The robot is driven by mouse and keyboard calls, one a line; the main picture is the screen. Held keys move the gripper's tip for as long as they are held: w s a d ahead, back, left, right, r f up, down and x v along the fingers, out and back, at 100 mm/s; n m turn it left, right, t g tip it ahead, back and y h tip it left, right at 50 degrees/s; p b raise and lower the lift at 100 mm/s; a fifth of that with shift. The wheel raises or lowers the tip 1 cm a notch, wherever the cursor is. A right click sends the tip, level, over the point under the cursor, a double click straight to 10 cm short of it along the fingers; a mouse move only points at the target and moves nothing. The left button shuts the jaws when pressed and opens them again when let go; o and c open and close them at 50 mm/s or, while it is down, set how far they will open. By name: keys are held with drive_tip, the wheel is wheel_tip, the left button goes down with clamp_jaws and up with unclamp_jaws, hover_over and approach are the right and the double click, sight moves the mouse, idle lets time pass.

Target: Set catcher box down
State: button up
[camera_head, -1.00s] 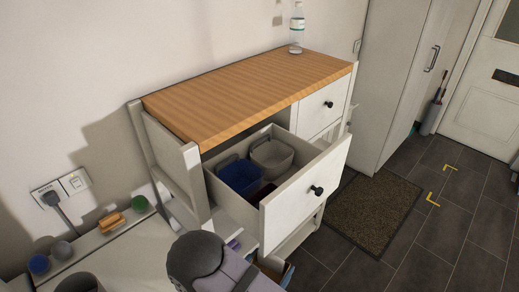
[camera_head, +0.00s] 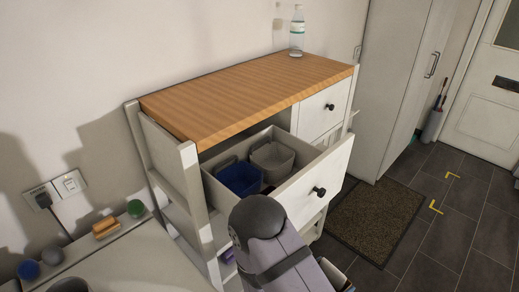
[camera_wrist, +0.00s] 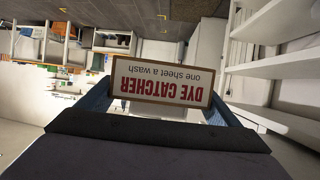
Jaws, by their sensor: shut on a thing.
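The catcher box (camera_wrist: 160,82), labelled "DYE CATCHER one sheet a wash", appears upside down in the wrist view. My gripper (camera_wrist: 158,104) is shut on it, with a blue finger at each side. In the head view my arm is in front of the open drawer (camera_head: 318,188), at its near left corner. The gripper and the box cannot be made out there. The drawer holds a blue bin (camera_head: 241,181) and a light grey bin (camera_head: 272,160).
The wooden cabinet top (camera_head: 245,95) is clear except for a clear bottle (camera_head: 297,32) at the back. A worktop at lower left holds a green round item (camera_head: 136,208), a brush (camera_head: 105,226) and blue and grey round items. A doormat (camera_head: 374,215) lies on the floor.

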sight(338, 270)
drive_tip(key=shift+w+d+r+b, duration=0.2)
drive_tip(key=shift+w+d+b, duration=0.35)
drive_tip(key=shift+w+b, duration=0.4)
drive_tip(key=shift+w+d+r+b, duration=0.2)
drive_tip(key=shift+w+r+b, duration=0.1)
drive_tip(key=shift+b, duration=0.05)
drive_tip(key=shift+s+d, duration=0.2)
drive_tip(key=shift+s, duration=0.05)
drive_tip(key=shift+s+d+m+g+h, duration=0.2)
drive_tip(key=shift+d+m+g+h, duration=0.1)
drive_tip(key=shift+m, duration=0.1)
drive_tip(key=shift+a+m+g, duration=0.2)
drive_tip(key=shift+m+g, duration=0.1)
drive_tip(key=shift+n+t, duration=0.5)
drive_tip(key=a, duration=0.4)
drive_tip(key=w+a, duration=0.1)
drive_tip(key=a, duration=0.1)
drive_tip(key=shift+a, duration=0.8)
